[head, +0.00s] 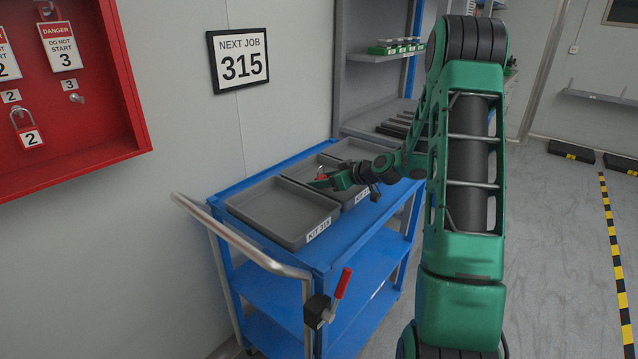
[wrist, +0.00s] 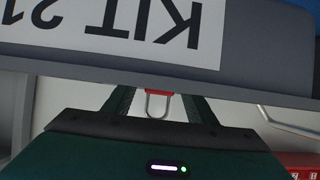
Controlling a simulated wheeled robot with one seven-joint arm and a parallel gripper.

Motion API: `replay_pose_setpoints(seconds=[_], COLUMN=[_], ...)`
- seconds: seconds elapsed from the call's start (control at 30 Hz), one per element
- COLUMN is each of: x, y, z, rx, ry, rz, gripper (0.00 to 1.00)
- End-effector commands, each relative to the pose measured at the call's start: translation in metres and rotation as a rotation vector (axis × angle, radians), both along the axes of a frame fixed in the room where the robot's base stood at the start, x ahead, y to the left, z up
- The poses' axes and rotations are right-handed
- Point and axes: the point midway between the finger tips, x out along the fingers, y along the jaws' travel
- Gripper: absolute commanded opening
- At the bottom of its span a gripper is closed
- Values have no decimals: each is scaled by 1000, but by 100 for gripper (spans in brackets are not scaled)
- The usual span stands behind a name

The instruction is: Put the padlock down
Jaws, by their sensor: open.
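The padlock has a red body and a grey metal shackle. In the wrist view the padlock (wrist: 157,104) shows between my two spread fingers, just past a grey tray edge that hides part of it. In the head view a small red part of the padlock (head: 321,172) shows at my gripper (head: 319,181). I cannot tell whether the padlock touches a finger or rests on a tray floor.
A blue cart (head: 335,248) carries several grey trays; the near left tray (head: 262,234) looks empty. The wrist view shows part of a KIT label (wrist: 130,25), upside down. A red lock cabinet (head: 95,150) and a NEXT JOB 315 sign (head: 239,60) hang on the wall.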

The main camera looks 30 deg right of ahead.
Motion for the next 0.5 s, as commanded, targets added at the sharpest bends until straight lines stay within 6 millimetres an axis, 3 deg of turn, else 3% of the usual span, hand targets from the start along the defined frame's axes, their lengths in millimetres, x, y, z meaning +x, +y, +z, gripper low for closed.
replay_pose_setpoints(seconds=[0.17, 0.5], x=[-9, -63], y=[-4, -24], z=[7, 38], rx=[-2, -1], ry=[-1, -1], rz=[-1, -3], gripper=[51, 51])
